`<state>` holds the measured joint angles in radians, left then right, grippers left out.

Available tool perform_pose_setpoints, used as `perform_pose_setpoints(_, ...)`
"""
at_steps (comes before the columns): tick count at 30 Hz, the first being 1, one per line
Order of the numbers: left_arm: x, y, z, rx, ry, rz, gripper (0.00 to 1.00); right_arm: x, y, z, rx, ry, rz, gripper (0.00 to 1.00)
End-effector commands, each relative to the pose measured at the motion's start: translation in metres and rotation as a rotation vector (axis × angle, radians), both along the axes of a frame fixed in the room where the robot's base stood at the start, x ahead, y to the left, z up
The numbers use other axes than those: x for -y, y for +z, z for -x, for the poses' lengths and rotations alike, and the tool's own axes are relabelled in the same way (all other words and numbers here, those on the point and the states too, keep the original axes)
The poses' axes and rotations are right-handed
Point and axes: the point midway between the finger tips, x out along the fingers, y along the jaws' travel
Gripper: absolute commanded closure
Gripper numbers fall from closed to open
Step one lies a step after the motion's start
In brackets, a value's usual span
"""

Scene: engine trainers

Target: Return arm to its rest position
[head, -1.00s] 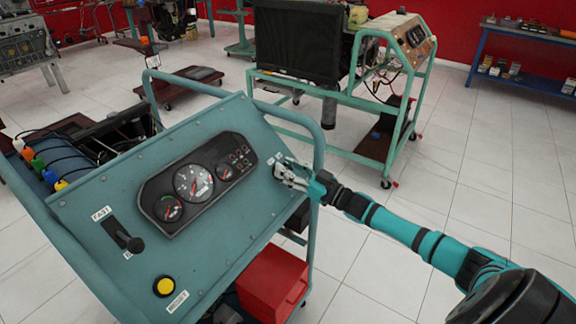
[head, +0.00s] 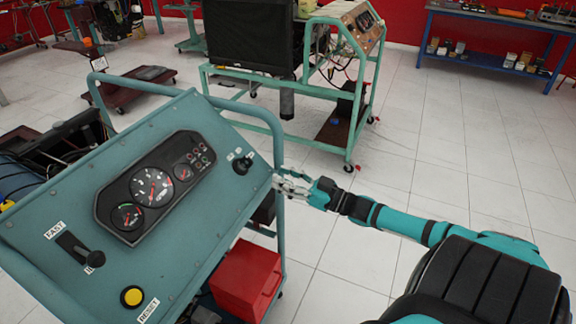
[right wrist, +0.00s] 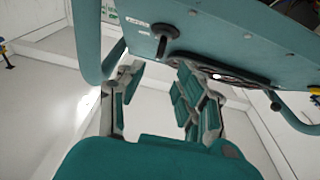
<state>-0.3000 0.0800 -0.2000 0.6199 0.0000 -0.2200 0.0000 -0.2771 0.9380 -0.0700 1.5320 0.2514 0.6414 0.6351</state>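My right arm comes in from the right in the head view. Its gripper (head: 292,187) is just off the right edge of the teal control panel (head: 190,115), apart from the black switch (head: 241,162). In the right wrist view the two fingers of this gripper (right wrist: 160,80) stand apart with nothing between them. A black-handled control (right wrist: 163,38) on the panel shows beyond them; I cannot tell which control it is. My left gripper is not in view.
The panel carries a gauge cluster (head: 155,185), a black lever (head: 80,250) and a yellow button (head: 132,297). A teal rail (head: 277,150) runs along its side, near the gripper. A red box (head: 245,280) sits below. Another trainer stands behind; tiled floor (head: 430,160) is clear.

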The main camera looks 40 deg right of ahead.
Motion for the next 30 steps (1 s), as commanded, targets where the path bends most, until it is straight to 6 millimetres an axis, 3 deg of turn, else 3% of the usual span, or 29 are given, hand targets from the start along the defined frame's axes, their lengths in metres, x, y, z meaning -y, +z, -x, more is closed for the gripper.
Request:
perform_pose_setpoints(5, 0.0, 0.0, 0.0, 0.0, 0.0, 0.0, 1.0, 0.004, -0.001, 0.008, -0.001, -0.001, 0.0, 0.65)
perform_pose_setpoints(23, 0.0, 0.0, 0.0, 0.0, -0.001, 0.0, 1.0, 0.006, -0.008, 0.008, -0.01, -0.013, 0.003, 0.65)
perform_pose_setpoints(26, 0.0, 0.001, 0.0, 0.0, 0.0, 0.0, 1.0, 0.016, -0.036, 0.01, -0.06, -0.069, 0.017, 0.65)
perform_pose_setpoints(29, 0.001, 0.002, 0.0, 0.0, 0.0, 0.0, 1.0, 0.031, -0.092, 0.019, -0.159, -0.168, 0.049, 0.65)
perform_pose_setpoints(30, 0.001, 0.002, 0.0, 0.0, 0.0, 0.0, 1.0, 0.037, -0.12, 0.026, -0.213, -0.211, 0.066, 0.65)
